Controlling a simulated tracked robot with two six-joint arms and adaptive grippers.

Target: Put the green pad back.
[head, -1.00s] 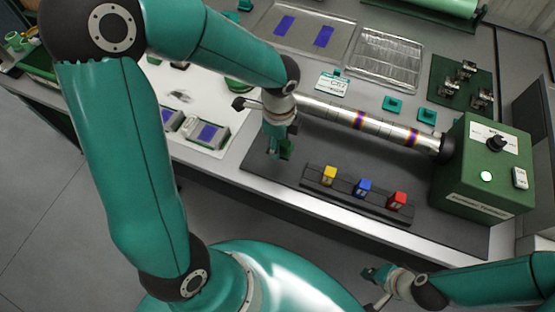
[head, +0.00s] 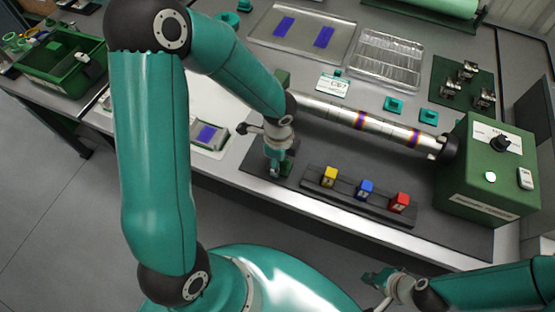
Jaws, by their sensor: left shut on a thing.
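My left gripper (head: 279,173) is shut on the green pad (head: 287,167), a small dark green block partly hidden by the fingers. It is at the left end of the black rack (head: 384,208), just left of it and apart from it in the picture. I cannot tell its exact height over the dark mat. The rack holds a yellow pad (head: 329,177), a blue pad (head: 365,188) and a red pad (head: 400,202) in a row. The rack's left end beside the yellow pad is bare. My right gripper (head: 376,287) is empty and seems open, off the bench's front edge.
A long metal tube (head: 370,122) with coloured bands lies behind the rack, running to a green control box (head: 487,175) at right. Metal trays (head: 345,57) lie at the back. A framed blue piece (head: 209,133) sits at left. A green bin (head: 62,62) stands far left.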

